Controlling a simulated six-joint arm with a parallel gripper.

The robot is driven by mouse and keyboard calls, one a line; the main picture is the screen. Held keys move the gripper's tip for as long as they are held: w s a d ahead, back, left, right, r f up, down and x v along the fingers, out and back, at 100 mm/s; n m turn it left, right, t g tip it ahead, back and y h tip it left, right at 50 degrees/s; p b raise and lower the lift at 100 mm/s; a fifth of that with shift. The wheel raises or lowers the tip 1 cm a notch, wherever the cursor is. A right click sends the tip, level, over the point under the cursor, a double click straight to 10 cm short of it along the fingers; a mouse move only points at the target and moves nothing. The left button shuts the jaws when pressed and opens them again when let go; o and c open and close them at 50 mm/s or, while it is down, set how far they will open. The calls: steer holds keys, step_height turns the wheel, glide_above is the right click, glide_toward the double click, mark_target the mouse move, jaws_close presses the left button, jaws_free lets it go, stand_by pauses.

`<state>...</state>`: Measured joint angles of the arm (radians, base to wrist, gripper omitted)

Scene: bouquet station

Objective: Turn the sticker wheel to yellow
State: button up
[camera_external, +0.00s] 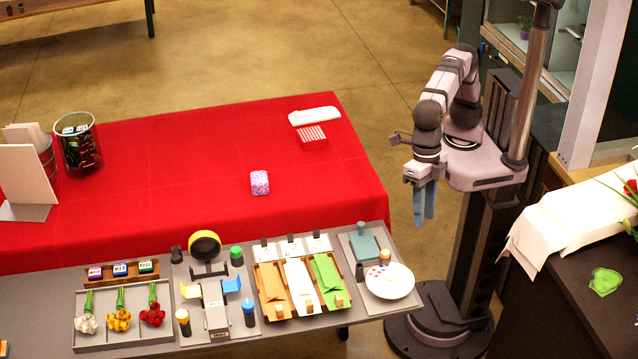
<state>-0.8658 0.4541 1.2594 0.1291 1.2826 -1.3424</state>
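The sticker wheel appears to be the round white disc (397,285) at the right end of the grey work table. Small coloured dots, blue and red among them, show on its left part. I cannot make out which colour it is set to. My gripper (424,222) hangs in the air with its blue-grey fingers pointing down, above and to the right of the disc in the picture, apart from it. Nothing shows between the fingers. They look close together, and I cannot tell whether they are open or shut.
Beside the disc stand a teal block with a knob (363,247) and a small orange-and-white jar (385,257). To its left is a wooden tray with orange, white and green wraps (327,280). The red-covered table (220,140) behind is mostly clear.

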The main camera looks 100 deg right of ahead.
mark_target(394, 272)
step_height(394, 272, down, 8)
steer(key=w+d+m+t, duration=0.1)
steer(key=w+d+m, duration=0.15)
steer(key=m, duration=0.45)
steer(key=w+a+m, duration=0.1)
steer(key=m, duration=0.2)
steer(key=w+a+m+t, duration=0.1)
steer(key=m, duration=0.2)
steer(key=w+m+t+y, duration=0.1)
steer(key=m, duration=0.2)
steer(key=shift+a+r, duration=0.15)
steer(key=shift+a, duration=0.25)
steer(key=shift+p+x, duration=0.95)
steer(key=shift+x, duration=2.7)
steer(key=shift+c, duration=0.7)
steer(key=c, duration=0.6)
